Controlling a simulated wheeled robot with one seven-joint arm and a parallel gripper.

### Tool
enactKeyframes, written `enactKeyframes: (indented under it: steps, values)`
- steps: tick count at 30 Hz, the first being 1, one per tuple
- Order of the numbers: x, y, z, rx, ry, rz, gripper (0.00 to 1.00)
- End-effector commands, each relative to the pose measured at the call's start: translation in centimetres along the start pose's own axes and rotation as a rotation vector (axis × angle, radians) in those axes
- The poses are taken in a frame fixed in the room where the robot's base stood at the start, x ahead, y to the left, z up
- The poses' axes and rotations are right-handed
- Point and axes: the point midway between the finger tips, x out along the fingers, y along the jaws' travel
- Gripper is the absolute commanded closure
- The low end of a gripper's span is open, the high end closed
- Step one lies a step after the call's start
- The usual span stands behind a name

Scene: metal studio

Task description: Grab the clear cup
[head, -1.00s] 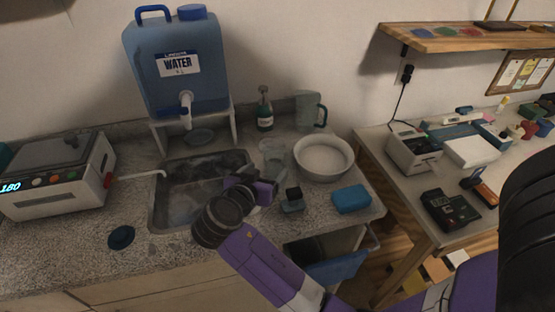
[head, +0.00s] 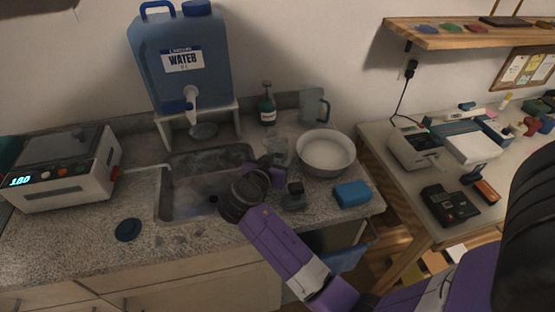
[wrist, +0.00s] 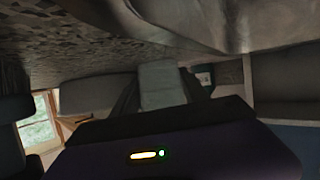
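The clear cup (head: 277,148) stands on the speckled counter between the sink and the white bowl. It is see-through and faint in the head view, and its lower part is hidden behind my gripper. My gripper (head: 274,172), purple and dark, is low over the counter at the sink's right edge, just in front of the cup. Whether it touches the cup is unclear. The fingertips are too small and covered to show their opening. The wrist view shows the purple gripper housing (wrist: 170,150) and a smooth grey surface close above, with no clear sight of the cup.
A white bowl (head: 326,151) stands right of the cup, with a clear pitcher (head: 314,104) behind it. A green bottle (head: 267,107) stands behind the cup. A small dark-topped item (head: 294,196) and blue sponge (head: 352,193) lie nearby. The sink (head: 186,193) is left.

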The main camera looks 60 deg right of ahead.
Motion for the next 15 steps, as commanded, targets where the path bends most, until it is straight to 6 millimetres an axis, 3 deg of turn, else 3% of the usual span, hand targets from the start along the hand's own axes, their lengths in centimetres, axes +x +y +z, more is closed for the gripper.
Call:
enactKeyframes:
  steps: [1, 6, 15]
  values:
    - [-0.01, -0.01, 0.02, 0.000, 0.000, 0.000, 0.62]
    - [-0.03, -0.02, -0.01, 0.000, 0.000, -0.001, 0.91]
    - [-0.06, -0.02, -0.08, 0.000, 0.000, -0.001, 0.91]
